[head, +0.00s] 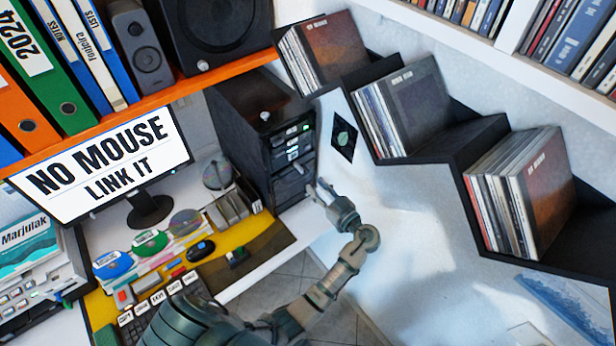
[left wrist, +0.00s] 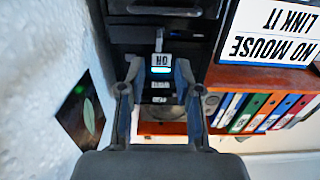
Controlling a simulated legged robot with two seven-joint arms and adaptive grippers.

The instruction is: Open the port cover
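The black computer tower (head: 262,135) stands at the back of the desk, its front panel facing right. My left gripper (head: 317,188) is in front of the lower part of that panel. In the left wrist view the gripper (left wrist: 156,70) has its two fingers apart, with nothing held between them. I cannot tell whether the fingers touch the panel, or which part is the port cover. My right gripper is not in view.
A monitor (head: 100,165) reads "NO MOUSE LINK IT". A mouse (head: 200,250), discs and a keyboard (head: 160,305) crowd the desk. A stepped black shelf (head: 480,140) with disc cases hangs on the right wall. An orange shelf (head: 160,108) with binders is above the monitor.

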